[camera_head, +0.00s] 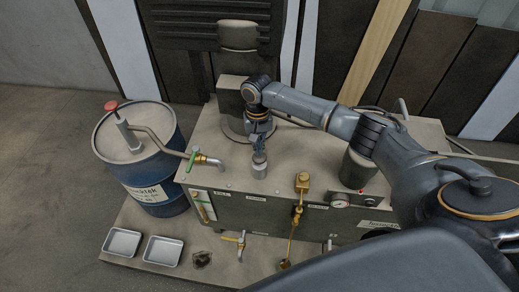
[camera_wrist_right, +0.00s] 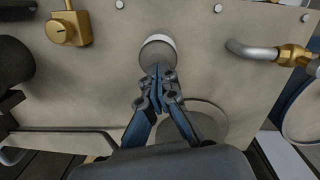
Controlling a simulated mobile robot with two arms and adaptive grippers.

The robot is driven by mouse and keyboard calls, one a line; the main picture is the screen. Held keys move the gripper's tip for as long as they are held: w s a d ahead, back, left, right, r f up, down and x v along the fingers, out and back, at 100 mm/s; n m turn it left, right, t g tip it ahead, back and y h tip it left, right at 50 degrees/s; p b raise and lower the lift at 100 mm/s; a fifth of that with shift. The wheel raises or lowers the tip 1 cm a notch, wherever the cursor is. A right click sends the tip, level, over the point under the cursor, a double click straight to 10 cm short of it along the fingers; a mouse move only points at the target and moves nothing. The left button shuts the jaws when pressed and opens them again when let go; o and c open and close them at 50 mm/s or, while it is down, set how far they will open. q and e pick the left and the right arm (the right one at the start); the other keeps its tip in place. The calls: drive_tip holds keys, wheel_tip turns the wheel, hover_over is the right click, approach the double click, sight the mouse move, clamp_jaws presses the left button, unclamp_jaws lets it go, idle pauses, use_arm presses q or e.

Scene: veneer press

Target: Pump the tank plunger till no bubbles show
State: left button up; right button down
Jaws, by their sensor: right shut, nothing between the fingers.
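A short grey cylinder with a pale top, which looks like the tank plunger (camera_head: 259,170), stands upright near the front edge of the tank (camera_head: 215,150). My right gripper (camera_head: 260,147) points down just above it, fingers shut and empty. In the right wrist view the closed fingertips (camera_wrist_right: 158,70) overlap the near edge of the plunger's round top (camera_wrist_right: 156,48); whether they touch it I cannot tell. A sight gauge (camera_head: 203,206) is on the tank's left front; bubbles are too small to make out. My left gripper is not in view.
A blue drum (camera_head: 160,180) with a red-knobbed pump (camera_head: 111,106) stands left. A green-handled tap (camera_head: 205,160), a brass valve (camera_head: 302,182) and a pressure gauge (camera_head: 340,200) are near the plunger. Two metal trays (camera_head: 122,242) lie on the floor plate.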

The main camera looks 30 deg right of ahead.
drive_tip(key=shift+w+d+r, duration=0.15)
drive_tip(key=shift+w+d, duration=0.05)
drive_tip(key=shift+w, duration=0.45)
drive_tip(key=shift+w+d+r, duration=0.15)
drive_tip(key=shift+w+d, duration=0.05)
drive_tip(key=shift+w, duration=0.4)
wheel_tip(320, 180, up, 12)
drive_tip(key=w, duration=0.1)
drive_tip(key=shift+d, duration=0.2)
idle(0.5)
